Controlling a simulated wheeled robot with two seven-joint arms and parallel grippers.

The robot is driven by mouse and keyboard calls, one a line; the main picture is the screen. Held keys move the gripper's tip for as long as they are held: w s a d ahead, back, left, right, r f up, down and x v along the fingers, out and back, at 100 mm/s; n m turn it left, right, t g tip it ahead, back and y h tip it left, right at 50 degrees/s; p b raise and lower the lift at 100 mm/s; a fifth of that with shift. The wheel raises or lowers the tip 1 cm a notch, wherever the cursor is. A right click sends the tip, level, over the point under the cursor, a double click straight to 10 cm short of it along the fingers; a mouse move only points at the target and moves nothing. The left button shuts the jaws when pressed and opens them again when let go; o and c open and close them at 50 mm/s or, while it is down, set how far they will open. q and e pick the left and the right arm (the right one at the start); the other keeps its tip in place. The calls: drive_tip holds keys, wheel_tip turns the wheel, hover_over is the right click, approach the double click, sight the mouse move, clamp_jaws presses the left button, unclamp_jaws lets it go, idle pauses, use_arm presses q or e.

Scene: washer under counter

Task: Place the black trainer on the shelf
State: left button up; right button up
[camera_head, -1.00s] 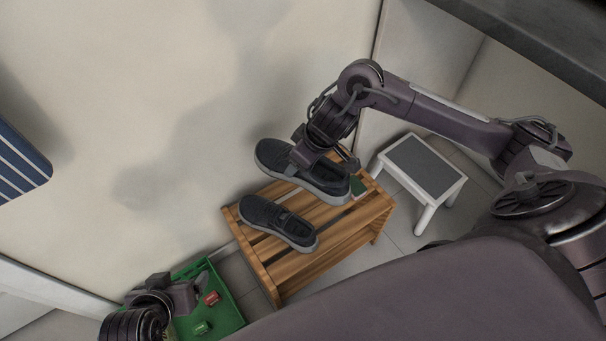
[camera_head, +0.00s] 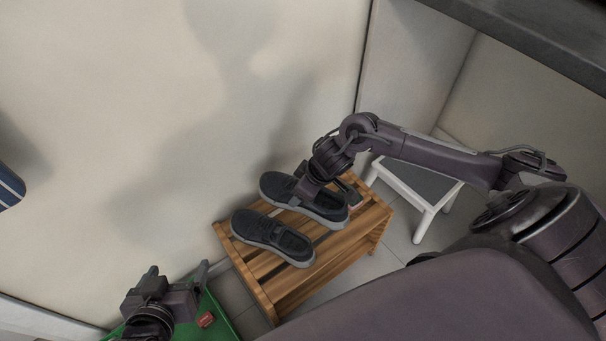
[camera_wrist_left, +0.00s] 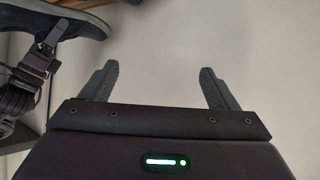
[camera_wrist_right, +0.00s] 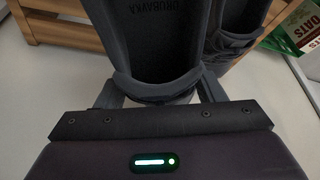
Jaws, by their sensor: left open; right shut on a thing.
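The black trainer (camera_head: 312,207) is held by my right gripper (camera_head: 330,190), which is shut on its heel end, as the right wrist view (camera_wrist_right: 155,50) shows. The trainer is at the slatted wooden shelf (camera_head: 262,280), roughly level and beside a matching second trainer (camera_head: 272,238) that rests on the slats. I cannot tell whether the held trainer touches the slats. The second trainer also shows in the right wrist view (camera_wrist_right: 235,35). My left gripper (camera_head: 181,277) is open and empty, left of the shelf; its spread fingers show in the left wrist view (camera_wrist_left: 160,85).
A green crate (camera_head: 220,322) with a small red item (camera_head: 206,320) is below my left gripper. A white step stool (camera_head: 428,200) stands right of the shelf. A wall is behind. A green oats package (camera_wrist_right: 295,40) shows in the right wrist view.

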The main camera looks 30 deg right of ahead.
sight(303, 207)
wheel_tip(303, 207, down, 3)
drive_tip(key=shift+r+b, duration=0.15)
drive_tip(key=shift+b, duration=0.4)
use_arm(q)
drive_tip(key=w+r+t+h+b, duration=0.1)
drive_tip(key=w+r+t+h, duration=0.3)
drive_tip(key=r+t, duration=0.9)
use_arm(e)
wheel_tip(303, 207, down, 2)
drive_tip(key=shift+f, duration=0.1)
wheel_tip(303, 207, down, 2)
drive_tip(key=shift+f+b, duration=0.1)
drive_tip(key=shift+b, duration=0.45)
use_arm(q)
drive_tip(key=s+a+r+t+h, duration=0.2)
drive_tip(key=s+r, duration=0.1)
drive_tip(key=r, duration=1.3)
drive_tip(key=shift+h+b, duration=0.3)
drive_tip(key=shift+b, duration=0.05)
use_arm(e)
drive_tip(key=shift+f, duration=0.8)
use_arm(q)
drive_tip(key=shift+s+r, duration=0.1)
use_arm(e)
drive_tip(key=shift+f, duration=0.15)
drive_tip(key=o, duration=1.2)
